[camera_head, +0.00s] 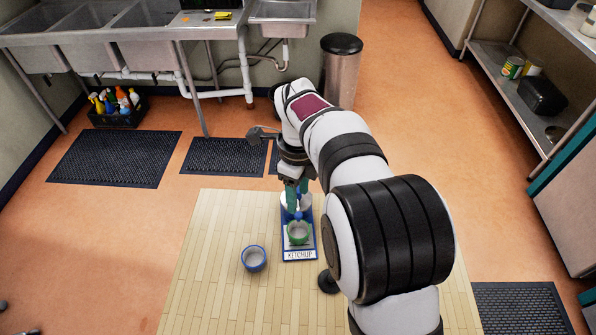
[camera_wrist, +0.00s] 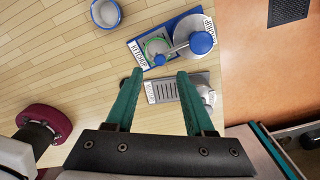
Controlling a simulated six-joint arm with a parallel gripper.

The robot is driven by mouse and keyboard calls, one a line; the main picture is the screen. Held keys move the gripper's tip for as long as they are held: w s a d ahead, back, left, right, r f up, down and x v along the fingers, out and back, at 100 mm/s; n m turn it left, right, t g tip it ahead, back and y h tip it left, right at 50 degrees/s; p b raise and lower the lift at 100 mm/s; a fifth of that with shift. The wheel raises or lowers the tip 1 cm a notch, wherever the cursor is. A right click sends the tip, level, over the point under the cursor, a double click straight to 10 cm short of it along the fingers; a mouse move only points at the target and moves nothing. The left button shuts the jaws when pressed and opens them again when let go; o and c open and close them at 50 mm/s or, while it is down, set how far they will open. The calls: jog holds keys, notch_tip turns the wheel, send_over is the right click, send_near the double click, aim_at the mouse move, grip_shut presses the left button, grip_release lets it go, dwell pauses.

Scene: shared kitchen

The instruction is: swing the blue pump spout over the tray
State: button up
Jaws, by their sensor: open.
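The blue pump has a pale round container with a blue head (camera_wrist: 202,43) in the wrist view. Its spout (camera_wrist: 178,51) runs left from the head, and its blue tip lies near the green bowl's lower rim. The blue-edged tray (camera_wrist: 135,45) is labelled KETCHUP. The green bowl (camera_wrist: 157,47) stands on it; it also shows in the head view (camera_head: 298,233). My gripper (camera_wrist: 160,74) is open and empty, with the spout tip just beyond the gap between its teal fingertips in the wrist view. In the head view my gripper (camera_head: 297,201) partly hides the pump.
A blue bowl (camera_head: 254,258) stands on the wooden surface left of the tray. A grey slotted tray (camera_wrist: 175,88) with a second, silver pump (camera_wrist: 205,92) lies near my fingers in the wrist view. The wooden surface (camera_head: 215,225) is clear on the left.

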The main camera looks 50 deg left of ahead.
aim_at(301, 215)
notch_tip(301, 215, up, 10)
jog(key=shift+f, duration=0.1)
jog(key=w+d+r+n, duration=0.2)
jog(key=d, duration=0.8)
jog(key=w+d+r+n, duration=0.1)
jog(key=w+d+r, duration=0.1)
jog(key=d, duration=0.8)
jog(key=s+d+f+n+y, duration=0.1)
jog(key=s+d+f+n, duration=0.1)
jog(key=s+d, duration=0.5)
jog(key=s+d+f+n, duration=0.3)
jog(key=s+d+f, duration=0.2)
jog(key=s+d, duration=0.3)
jog(key=d, duration=0.3)
jog(key=shift+s+y, duration=0.2)
jog(key=shift+y, duration=0.2)
